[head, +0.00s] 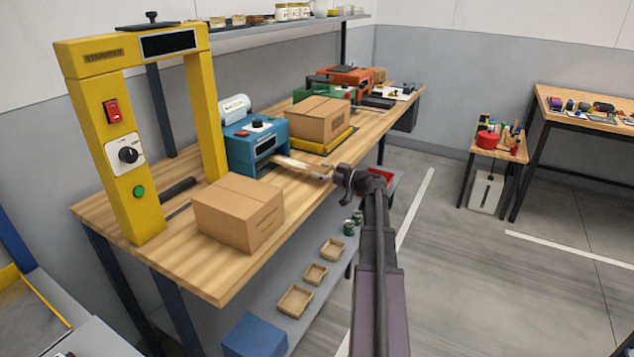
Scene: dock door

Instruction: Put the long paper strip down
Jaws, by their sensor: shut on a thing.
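The long paper strip (293,164) is a pale, narrow band just in front of the blue machine (252,146) on the wooden bench. My gripper (326,175) is shut on its right end, over the bench's front edge. The strip's left end is close to the machine's front; I cannot tell whether it touches the machine or the bench top.
A closed cardboard box (238,213) sits at the bench's (230,275) front left, beside the yellow strapping arch (130,150). Another box (318,119) stands behind the strip on a yellow-edged platform. Small trays (295,301) are on the lower shelf.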

